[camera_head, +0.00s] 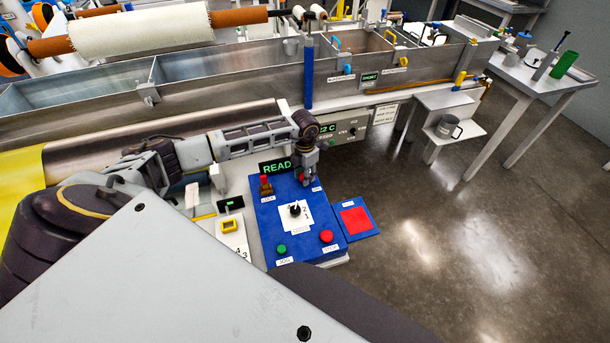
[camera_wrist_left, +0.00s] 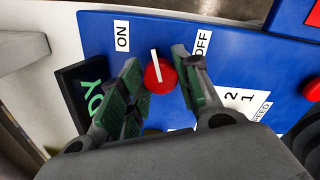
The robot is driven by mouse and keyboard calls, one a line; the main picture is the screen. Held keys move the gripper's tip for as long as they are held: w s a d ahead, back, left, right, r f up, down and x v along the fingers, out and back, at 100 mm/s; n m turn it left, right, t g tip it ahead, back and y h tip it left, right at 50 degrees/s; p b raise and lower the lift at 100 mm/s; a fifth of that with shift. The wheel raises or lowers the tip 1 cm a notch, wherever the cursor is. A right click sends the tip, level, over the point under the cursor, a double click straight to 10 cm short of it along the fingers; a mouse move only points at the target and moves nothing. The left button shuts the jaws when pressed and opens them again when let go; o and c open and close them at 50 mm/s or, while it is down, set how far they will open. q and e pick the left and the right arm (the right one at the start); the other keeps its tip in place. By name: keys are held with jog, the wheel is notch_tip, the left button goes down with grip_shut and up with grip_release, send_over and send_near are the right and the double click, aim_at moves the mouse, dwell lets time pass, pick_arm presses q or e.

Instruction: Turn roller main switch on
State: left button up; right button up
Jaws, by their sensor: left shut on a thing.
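The roller main switch is a round red knob (camera_wrist_left: 158,80) with a white pointer line, on the blue control panel (camera_head: 269,216). In the left wrist view, the ON label (camera_wrist_left: 122,36) is left of the knob and the OFF label (camera_wrist_left: 202,42) right of it. The pointer line runs toward the picture's top, between the two labels. My left gripper (camera_head: 306,180) is at the panel's upper right corner, its green-padded fingers (camera_wrist_left: 163,80) shut on the knob from both sides. The gripper hides the knob in the head view. My right gripper is not in view.
The panel also holds a red-topped switch (camera_head: 265,185), a black speed selector (camera_head: 295,209), a green button (camera_head: 282,248) and a red button (camera_head: 326,237). A READY display (camera_head: 276,167) stands behind. A blue plate with a red square (camera_head: 355,220) lies to the right.

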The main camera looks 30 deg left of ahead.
pick_arm(q)
jog(key=shift+n, duration=2.2)
jog(key=o, duration=1)
notch_tip(320, 180, up, 12)
